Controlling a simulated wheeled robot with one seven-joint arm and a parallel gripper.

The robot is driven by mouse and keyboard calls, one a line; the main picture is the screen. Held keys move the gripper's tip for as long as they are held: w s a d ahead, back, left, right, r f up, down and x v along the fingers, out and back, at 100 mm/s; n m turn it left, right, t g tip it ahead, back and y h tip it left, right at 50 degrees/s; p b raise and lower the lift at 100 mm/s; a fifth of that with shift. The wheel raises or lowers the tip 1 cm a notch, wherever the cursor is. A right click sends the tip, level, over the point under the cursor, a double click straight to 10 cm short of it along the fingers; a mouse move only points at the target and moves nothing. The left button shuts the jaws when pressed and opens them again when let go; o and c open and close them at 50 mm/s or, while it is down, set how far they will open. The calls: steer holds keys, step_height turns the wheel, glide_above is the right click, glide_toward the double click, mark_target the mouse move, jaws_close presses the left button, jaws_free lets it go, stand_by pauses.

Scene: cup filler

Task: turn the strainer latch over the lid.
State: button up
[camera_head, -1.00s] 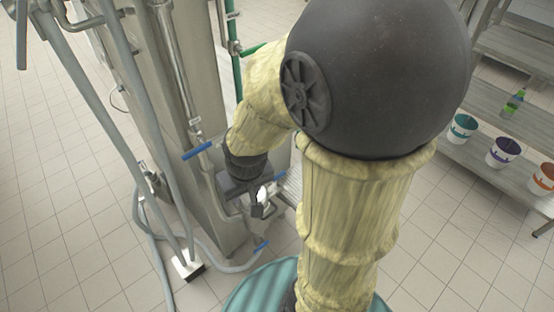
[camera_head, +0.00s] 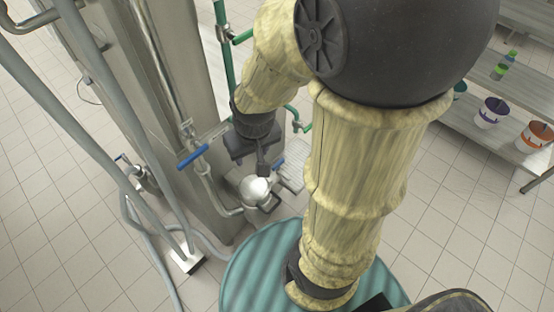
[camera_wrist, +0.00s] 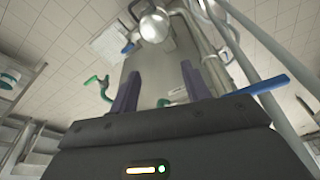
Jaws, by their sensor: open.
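The strainer shows in the head view as a round pot with a shiny domed lid (camera_head: 255,187), low beside the steel machine. A dark loop-shaped part (camera_head: 271,204) sits at its right front edge; I cannot tell whether it is the latch. My gripper (camera_head: 262,166) is just behind and above the lid in that view, apart from it as far as I can tell. In the wrist view, my gripper (camera_wrist: 160,70) is open with nothing between its fingers. The shiny lid (camera_wrist: 154,27) lies beyond the fingertips at the top. The latch is not clearly made out there.
A blue-handled valve (camera_head: 193,157) on a pipe stands left of my gripper. A second blue handle (camera_head: 278,164) is close on its right. Green pipes (camera_head: 300,122) run behind. Grey hoses (camera_head: 95,140) hang at left. A teal round surface (camera_head: 250,262) lies in front.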

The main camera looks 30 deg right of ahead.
steer(key=o, duration=0.4)
steer(key=shift+d, duration=0.15)
steer(key=shift+c, duration=0.2)
steer(key=shift+o, duration=1.1)
steer(key=w+d+f+n+g, duration=0.1)
steer(key=w+d+f+n, duration=0.1)
steer(key=w+d+f, duration=0.3)
steer(key=w+d, duration=0.2)
steer(key=w, duration=0.1)
steer(key=shift+f+g, duration=0.3)
steer(key=shift+f, duration=0.1)
steer(key=n+g, duration=0.1)
steer(key=n, duration=0.1)
glide_above(278, 163)
step_height(278, 163, down, 7)
steer(key=shift+w, duration=0.1)
step_height(278, 163, down, 17)
steer(key=shift+f+p, duration=0.15)
steer(key=shift+p, duration=0.55)
steer(key=c, duration=1)
